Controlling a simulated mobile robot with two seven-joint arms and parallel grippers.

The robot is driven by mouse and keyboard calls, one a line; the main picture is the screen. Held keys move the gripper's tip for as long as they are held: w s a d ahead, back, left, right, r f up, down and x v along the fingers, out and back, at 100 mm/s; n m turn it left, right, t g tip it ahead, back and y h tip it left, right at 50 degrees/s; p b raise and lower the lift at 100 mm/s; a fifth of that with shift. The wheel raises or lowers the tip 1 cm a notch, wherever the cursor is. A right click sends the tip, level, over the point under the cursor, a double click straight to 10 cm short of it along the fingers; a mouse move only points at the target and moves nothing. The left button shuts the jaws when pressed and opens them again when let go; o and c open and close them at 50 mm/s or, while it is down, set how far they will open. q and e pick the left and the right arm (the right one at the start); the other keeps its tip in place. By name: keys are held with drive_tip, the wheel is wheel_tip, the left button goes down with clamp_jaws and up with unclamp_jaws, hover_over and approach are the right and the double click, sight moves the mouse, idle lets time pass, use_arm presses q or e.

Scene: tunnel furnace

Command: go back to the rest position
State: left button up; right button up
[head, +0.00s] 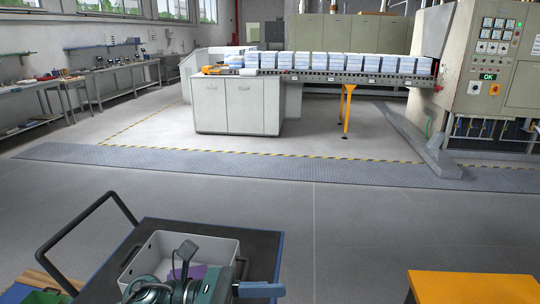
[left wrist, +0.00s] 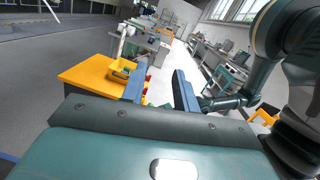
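My left gripper (head: 262,281) is at the bottom of the head view, above the cart and its grey bin, with its blue-grey fingers pointing right. In the left wrist view its two fingers (left wrist: 160,90) stand apart with a gap between them. I see nothing held between them. A teal arm of mine crosses the right of the left wrist view, and its far end is partly hidden behind a finger. I cannot make out my right gripper in either view.
The dark cart (head: 105,283) carries a grey bin (head: 222,246) with a purple thing inside. A yellow table (head: 470,287) is at the bottom right; in the left wrist view it bears a yellow box (left wrist: 122,70). Open floor lies before the loaded conveyor (head: 345,78).

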use_arm(q)
drive_tip(key=w+a+f+n+t+y, duration=0.2)
drive_tip(key=a+f+n+t+y, duration=0.2)
drive_tip(key=n+t, duration=0.85)
drive_tip(key=w+a+f+n+t+y, duration=0.25)
drive_tip(key=n+t+y, duration=0.2)
drive_tip(key=n, duration=1.55)
drive_tip(key=s+a+f+n+g+y, duration=0.2)
drive_tip(key=s+a+f+n+y, duration=0.1)
drive_tip(key=s+f+n, duration=0.3)
drive_tip(key=s+a+f+n+g+y+p, duration=0.1)
drive_tip(key=s+a+f+n+g+y, duration=0.2)
drive_tip(key=s+f+n, duration=0.3)
wheel_tip(320, 180, down, 7)
drive_tip(key=a+n+y, duration=0.1)
drive_tip(key=n, duration=0.4)
drive_tip(key=shift+s+r, duration=0.2)
drive_tip(key=shift+s, duration=0.15)
